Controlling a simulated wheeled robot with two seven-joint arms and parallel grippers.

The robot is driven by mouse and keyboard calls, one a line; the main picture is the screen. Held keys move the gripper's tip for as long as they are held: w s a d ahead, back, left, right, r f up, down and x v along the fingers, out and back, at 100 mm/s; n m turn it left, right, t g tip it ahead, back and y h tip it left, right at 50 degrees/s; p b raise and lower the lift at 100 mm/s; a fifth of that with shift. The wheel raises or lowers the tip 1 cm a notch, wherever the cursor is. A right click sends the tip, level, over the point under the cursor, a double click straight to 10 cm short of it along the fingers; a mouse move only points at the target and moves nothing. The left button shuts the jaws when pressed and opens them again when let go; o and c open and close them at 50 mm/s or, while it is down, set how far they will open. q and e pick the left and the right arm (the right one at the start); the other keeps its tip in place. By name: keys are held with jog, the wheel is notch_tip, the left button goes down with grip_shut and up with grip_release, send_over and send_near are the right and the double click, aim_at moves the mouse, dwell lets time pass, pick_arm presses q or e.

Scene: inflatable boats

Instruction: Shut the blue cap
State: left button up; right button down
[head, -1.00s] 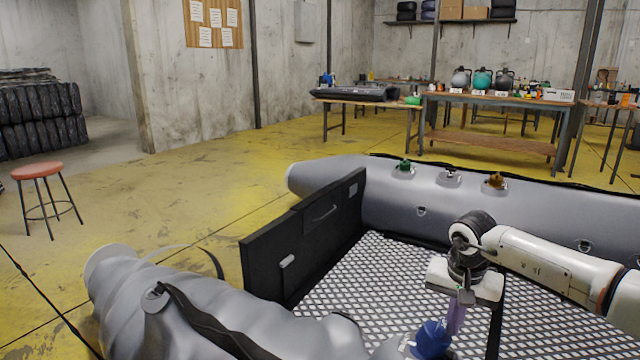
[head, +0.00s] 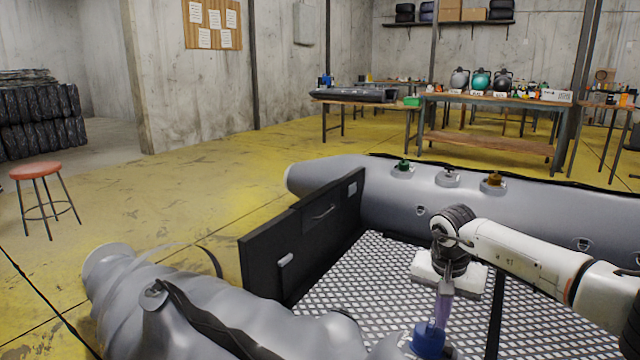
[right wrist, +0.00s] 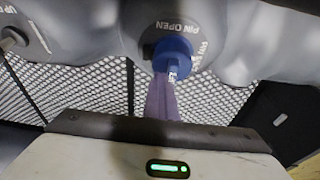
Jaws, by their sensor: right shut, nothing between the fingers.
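The blue cap (head: 428,342) is at the bottom of the head view, by the grey tube of the near boat side. In the right wrist view the blue cap (right wrist: 175,55) sits at a grey valve base (right wrist: 205,65) printed with "PIN OPEN". I cannot tell whether it is fully seated. My right gripper (head: 440,318) has purple fingers pointing down, with their tips right beside the cap. In the wrist view the fingers of my right gripper (right wrist: 162,90) are together, with nothing between them, and their tips overlap the cap's lower edge. My left gripper is out of view.
The far grey tube (head: 540,210) carries a green cap (head: 403,165), a white-topped valve (head: 449,176) and a brown cap (head: 494,179). A black transom board (head: 300,245) stands left of the patterned boat floor (head: 350,285). Another grey valve (right wrist: 25,35) lies at the wrist view's upper left.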

aim_at(433, 321)
jog(key=shift+w+a+f+y, duration=0.1)
jog(key=shift+a+y, duration=0.05)
jog(key=shift+a, duration=0.4)
jog(key=shift+w+a+f+y, duration=0.1)
jog(key=shift+a+y, duration=0.05)
jog(key=shift+a, duration=0.35)
jog(key=shift+w+r+p, duration=0.1)
jog(key=shift+r+p, duration=0.85)
jog(key=shift+p, duration=0.05)
notch_tip(433, 321, up, 4)
jog(key=p, duration=0.3)
jog(key=shift+w+a+r, duration=0.1)
jog(key=shift+d+r+p, duration=0.4)
jog(key=shift+r+p, duration=0.1)
jog(key=shift+f, duration=0.1)
jog(key=shift+f, duration=0.1)
